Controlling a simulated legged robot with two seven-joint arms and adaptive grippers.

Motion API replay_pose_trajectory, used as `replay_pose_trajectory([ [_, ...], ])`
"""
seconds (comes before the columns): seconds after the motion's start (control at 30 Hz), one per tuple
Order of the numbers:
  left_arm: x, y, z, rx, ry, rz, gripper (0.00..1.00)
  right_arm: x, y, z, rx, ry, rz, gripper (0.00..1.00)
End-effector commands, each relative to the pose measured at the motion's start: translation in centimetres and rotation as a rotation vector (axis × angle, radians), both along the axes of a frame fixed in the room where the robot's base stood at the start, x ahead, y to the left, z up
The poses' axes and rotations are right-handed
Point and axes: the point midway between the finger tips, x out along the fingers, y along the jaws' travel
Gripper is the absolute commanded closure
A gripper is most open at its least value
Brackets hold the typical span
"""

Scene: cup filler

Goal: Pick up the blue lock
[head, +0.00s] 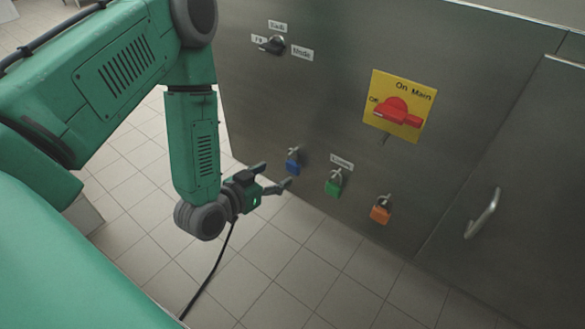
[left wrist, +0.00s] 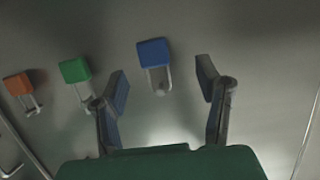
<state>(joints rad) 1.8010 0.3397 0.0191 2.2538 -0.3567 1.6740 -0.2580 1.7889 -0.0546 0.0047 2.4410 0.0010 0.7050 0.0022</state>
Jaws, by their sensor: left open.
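The blue lock (head: 292,162) hangs by its shackle on the metal cabinet front, left of the green and orange locks. My left gripper (head: 276,176) is open and empty, close to the blue lock, with its fingers pointing toward the cabinet. In the left wrist view the blue lock (left wrist: 153,53) shows upside down with its metal shackle, ahead of and between the two open fingers (left wrist: 162,82). The fingers do not appear to touch it. My right gripper is not in view.
A green lock (head: 333,184) and an orange lock (head: 380,210) hang to the right. Above are a red switch on a yellow plate (head: 412,90) and a black knob (head: 272,45). A door handle (head: 482,213) stands at right. Tiled floor (head: 270,270) lies below.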

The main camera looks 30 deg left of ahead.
Motion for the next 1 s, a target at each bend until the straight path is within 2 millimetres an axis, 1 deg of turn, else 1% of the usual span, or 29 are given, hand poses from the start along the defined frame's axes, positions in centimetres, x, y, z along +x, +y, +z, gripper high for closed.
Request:
replay_pose_trajectory([
  [0.17, 1.5, -0.6, 0.1, 0.002, -0.004, -0.003, 0.41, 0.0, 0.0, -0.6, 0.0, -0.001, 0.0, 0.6],
  [0.3, 3.7, -1.2, 0.3, 0.004, -0.004, -0.002, 0.41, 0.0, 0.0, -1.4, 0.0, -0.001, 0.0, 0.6],
  [0.43, 5.1, -1.1, -0.3, 0.004, -0.001, -0.001, 0.41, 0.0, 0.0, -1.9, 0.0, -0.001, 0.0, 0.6],
  [0.53, 5.5, -1.0, -0.5, 0.001, 0.001, 0.0, 0.41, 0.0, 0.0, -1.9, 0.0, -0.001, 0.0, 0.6],
  [0.73, 5.5, -0.9, -0.5, -0.001, 0.001, -0.001, 0.41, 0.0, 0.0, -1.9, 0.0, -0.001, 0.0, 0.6],
  [0.77, 5.5, -1.0, -0.5, 0.0, 0.001, -0.001, 0.52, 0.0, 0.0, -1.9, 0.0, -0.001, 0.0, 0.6],
  [0.8, 5.5, -1.0, -0.4, 0.0, 0.001, -0.001, 0.66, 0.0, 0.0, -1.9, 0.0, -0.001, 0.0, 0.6],
  [0.9, 5.5, -1.0, -0.4, 0.001, 0.002, 0.0, 0.97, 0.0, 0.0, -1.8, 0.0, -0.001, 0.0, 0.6],
  [1.0, 5.5, -1.1, -0.4, 0.003, 0.001, -0.001, 0.97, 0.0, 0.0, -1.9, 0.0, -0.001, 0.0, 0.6],
])
